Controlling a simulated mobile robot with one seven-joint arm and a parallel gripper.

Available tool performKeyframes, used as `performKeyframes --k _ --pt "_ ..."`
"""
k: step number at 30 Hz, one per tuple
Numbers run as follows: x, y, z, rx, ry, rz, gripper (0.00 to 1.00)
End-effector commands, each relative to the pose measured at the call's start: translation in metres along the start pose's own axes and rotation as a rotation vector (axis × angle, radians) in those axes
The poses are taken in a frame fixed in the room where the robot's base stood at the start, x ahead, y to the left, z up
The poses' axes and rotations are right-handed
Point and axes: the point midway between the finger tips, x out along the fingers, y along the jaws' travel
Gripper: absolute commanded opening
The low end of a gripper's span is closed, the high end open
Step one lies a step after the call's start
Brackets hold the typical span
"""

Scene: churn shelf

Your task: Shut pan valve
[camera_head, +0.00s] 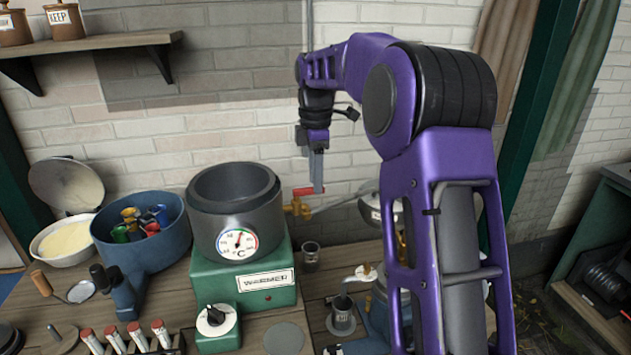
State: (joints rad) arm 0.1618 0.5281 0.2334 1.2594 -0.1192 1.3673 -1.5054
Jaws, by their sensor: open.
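My gripper (316,172) points down in front of the brick wall, its grey fingers open and seen nearly edge-on. Its tips are close to the red handle (304,191) of a brass valve (298,207); I cannot tell whether they touch. The red handle looks roughly level. A pale spout runs right from this valve towards a shiny metal vessel (369,207), partly hidden by my arm. A second brass valve with a pale handle (366,272) sits lower, by a blue body partly behind my arm. No label shows which is the pan valve.
A dark pot with a dial (238,243) stands on a green warmer (262,282). Left are a blue pan (172,240) of coloured pieces and a white bowl (52,246). Small cups (311,256) stand on the bench. A shelf (90,43) hangs upper left.

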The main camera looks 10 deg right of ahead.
Motion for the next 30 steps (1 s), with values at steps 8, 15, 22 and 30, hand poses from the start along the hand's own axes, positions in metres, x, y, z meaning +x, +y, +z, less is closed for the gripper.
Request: performKeyframes --k 8,15,22,30 --pt "0.0125 -0.0002 0.0002 0.000 0.000 0.000 0.45" --pt "0.0123 -0.0001 0.0000 0.000 0.000 0.000 0.32" --pt "0.0121 -0.0001 -0.0001 -0.001 0.000 0.000 0.00" --pt "0.0119 -0.0002 -0.0001 0.001 0.000 0.000 0.00"
